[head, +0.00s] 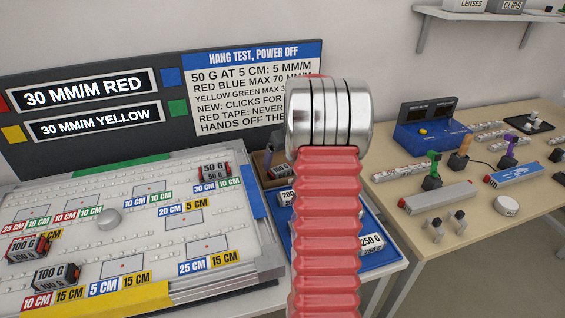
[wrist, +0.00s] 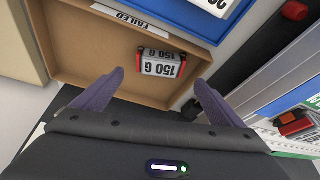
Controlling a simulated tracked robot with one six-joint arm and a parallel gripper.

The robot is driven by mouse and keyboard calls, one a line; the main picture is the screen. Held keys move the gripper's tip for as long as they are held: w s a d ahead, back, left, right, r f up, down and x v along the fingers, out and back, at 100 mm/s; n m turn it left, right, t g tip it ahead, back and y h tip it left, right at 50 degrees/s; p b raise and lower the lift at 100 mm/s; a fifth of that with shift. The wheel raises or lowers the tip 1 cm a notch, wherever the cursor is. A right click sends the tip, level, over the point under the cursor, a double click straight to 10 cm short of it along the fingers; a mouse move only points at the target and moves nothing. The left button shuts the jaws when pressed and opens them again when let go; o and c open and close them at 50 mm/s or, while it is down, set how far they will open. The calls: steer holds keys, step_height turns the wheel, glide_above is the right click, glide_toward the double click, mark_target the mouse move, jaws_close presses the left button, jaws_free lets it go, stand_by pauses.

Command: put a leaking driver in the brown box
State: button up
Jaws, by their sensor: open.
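The brown box (wrist: 90,52) fills the upper left of the wrist view, with a FAILED label (wrist: 130,18) at its wall. A block marked 150 G (wrist: 160,68) with red ends lies inside it. My gripper (wrist: 159,77) is open over the box, its two purple fingers apart on either side of that block. I cannot tell how far above the block they are. In the head view my red arm hides most of the box; only a brown edge (head: 262,174) shows. On the right bench lie a grey bar (head: 438,197) and a blue-and-white bar (head: 515,174); I cannot tell whether either is a driver or leaks.
The white light panel (head: 75,222) with several weights fills the left. A blue tray (head: 376,244) with weights, one marked 250 G (head: 371,243), sits beside it. The right bench (head: 400,225) holds a blue tester (head: 426,125) and colored-handled tools. A shelf (head: 480,14) hangs above.

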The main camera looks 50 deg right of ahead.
steer(key=d+v, duration=0.1)
steer(key=v, duration=0.9)
steer(key=shift+s+a+r, duration=0.25)
steer(key=shift+a+r, duration=0.15)
steer(key=shift+a, duration=0.05)
stand_by(0.6)
